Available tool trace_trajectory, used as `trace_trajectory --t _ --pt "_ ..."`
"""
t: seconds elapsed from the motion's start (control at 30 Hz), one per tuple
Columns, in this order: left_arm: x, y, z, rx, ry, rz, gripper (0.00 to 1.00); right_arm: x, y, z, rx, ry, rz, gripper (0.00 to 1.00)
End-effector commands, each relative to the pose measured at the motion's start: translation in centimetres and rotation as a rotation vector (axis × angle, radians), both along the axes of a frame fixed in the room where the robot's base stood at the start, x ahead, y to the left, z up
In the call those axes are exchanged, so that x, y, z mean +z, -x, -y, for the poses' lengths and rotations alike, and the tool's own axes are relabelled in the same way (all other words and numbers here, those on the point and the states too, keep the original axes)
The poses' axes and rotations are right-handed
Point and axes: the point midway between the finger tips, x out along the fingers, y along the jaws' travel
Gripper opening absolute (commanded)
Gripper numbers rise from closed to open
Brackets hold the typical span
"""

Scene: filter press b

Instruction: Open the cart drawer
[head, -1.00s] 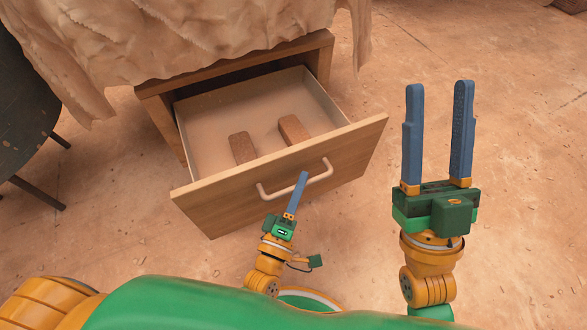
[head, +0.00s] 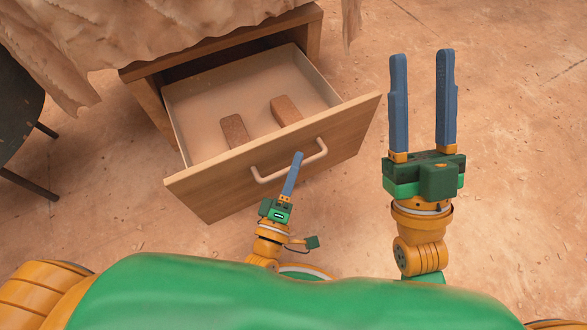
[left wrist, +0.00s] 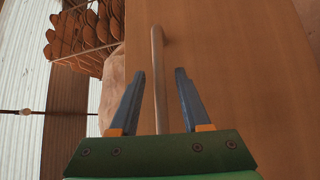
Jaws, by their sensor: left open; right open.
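The wooden cart drawer (head: 215,191) is pulled well out of the cart (head: 147,92). Its pale bar handle (head: 268,179) is on the front panel. My left gripper (head: 297,158) is at the handle, over its right half in the head view. In the left wrist view the handle (left wrist: 157,75) runs between the two open blue fingers (left wrist: 157,75), with a gap visible on both sides. My right gripper (head: 422,55) is open and empty, to the right of the drawer, with its fingers pointing away from me.
Two brown blocks (head: 235,130) (head: 286,110) lie inside the drawer. A wrinkled cloth (head: 150,30) covers the cart top. A dark round stool or table (head: 20,110) stands at the left. The sandy floor is clear on the right.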

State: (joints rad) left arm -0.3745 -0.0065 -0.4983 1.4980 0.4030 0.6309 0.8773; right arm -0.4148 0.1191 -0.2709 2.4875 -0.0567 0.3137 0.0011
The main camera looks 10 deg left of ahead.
Motion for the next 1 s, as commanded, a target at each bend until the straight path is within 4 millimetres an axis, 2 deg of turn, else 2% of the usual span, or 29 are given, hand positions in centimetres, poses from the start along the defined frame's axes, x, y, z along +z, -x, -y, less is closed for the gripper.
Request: trace_trajectory --t 0.2,0.33,0.47,0.8,0.87,0.97,1.0 --pt "-0.5 4.0 -0.8 -0.003 -0.003 -0.006 0.47 -3.4 -3.1 -0.1 -0.025 0.059 -0.242 0.50" --pt "-0.8 6.0 -1.2 -0.002 -0.002 -0.003 0.47 -5.0 -4.0 -0.1 -0.033 0.080 -0.332 0.50" --pt "-0.9 6.6 -1.3 -0.002 0.000 0.000 0.47 -5.6 -4.2 0.0 -0.035 0.087 -0.360 0.50" --pt "-0.9 6.6 -1.3 -0.002 -0.001 -0.001 0.47 -5.6 -4.2 0.0 -0.035 0.086 -0.359 0.50" --pt "-0.9 6.3 -1.1 -0.012 -0.027 -0.014 0.47 -6.1 -4.6 -0.1 -0.037 0.094 -0.390 0.50" --pt "-1.7 5.2 -0.2 -0.088 -0.220 -0.111 0.47 -10.2 -6.2 0.0 -0.052 0.145 -0.595 0.50" --pt "-2.4 4.7 0.0 -0.140 -0.352 -0.172 0.47 -13.1 -6.8 0.3 -0.062 0.176 -0.730 0.50"
